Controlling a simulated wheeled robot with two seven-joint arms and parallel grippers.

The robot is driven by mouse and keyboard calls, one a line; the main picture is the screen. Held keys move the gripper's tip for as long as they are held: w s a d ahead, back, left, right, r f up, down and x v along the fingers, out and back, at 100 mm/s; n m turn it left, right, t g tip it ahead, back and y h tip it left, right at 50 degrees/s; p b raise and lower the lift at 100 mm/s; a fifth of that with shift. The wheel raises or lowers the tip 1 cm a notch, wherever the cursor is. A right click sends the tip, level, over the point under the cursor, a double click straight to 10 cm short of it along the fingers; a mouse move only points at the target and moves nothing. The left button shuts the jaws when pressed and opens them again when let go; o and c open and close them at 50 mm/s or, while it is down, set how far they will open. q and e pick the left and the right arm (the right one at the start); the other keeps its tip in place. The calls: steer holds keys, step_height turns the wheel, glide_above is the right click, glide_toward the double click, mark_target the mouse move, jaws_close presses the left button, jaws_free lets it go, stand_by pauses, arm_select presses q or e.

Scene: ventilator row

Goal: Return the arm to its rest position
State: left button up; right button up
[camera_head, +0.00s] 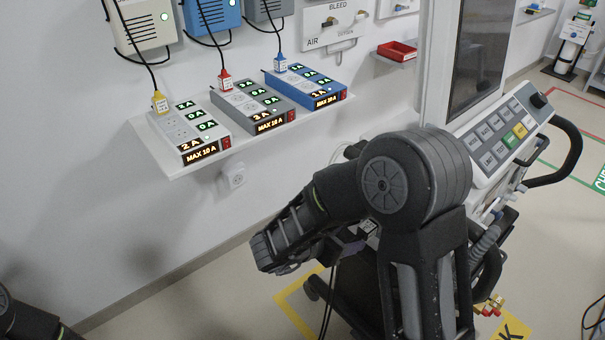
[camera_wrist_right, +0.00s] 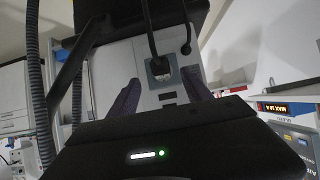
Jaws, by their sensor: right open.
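My right arm bends across the middle of the head view in front of the ventilator cart, its wrist out to the left. Its gripper (camera_head: 350,242) is mostly hidden behind the arm. In the right wrist view its two dark purple-grey fingers (camera_wrist_right: 161,90) stand apart with nothing clamped between them.
A wall shelf (camera_head: 180,166) bears a white power strip (camera_head: 188,133), a grey one (camera_head: 252,105) and a blue one (camera_head: 305,88), each with a plug in it. The ventilator's control panel (camera_head: 508,130) and handle (camera_head: 560,165) stand close right of my arm. Open floor lies lower left.

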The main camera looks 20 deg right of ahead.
steer(key=w+a+f+n+t+y, duration=0.2)
steer(key=w+a+t+y, duration=0.1)
steer(key=w+a, duration=0.2)
steer(key=s+a+f+n+t+y+p, duration=0.1)
steer(key=a+f+n+y+p, duration=0.1)
steer(key=a+f+n+y, duration=0.65)
steer(key=s+a+f+n+g+y+p, duration=0.1)
steer(key=s+a+f+g+p, duration=0.1)
steer(key=s, duration=0.9)
steer(key=s+a+f+n+g+y+p, duration=0.1)
steer(key=s+a+f+g+y+p, duration=0.1)
steer(key=s+a+f+g, duration=0.3)
steer(key=s+a+f, duration=0.1)
steer(key=s+a, duration=0.2)
steer(key=s, duration=0.3)
steer(key=shift+s+a+f+p, duration=0.2)
steer(key=shift+s+p, duration=0.1)
steer(key=shift+s, duration=0.1)
steer(key=shift+y, duration=0.25)
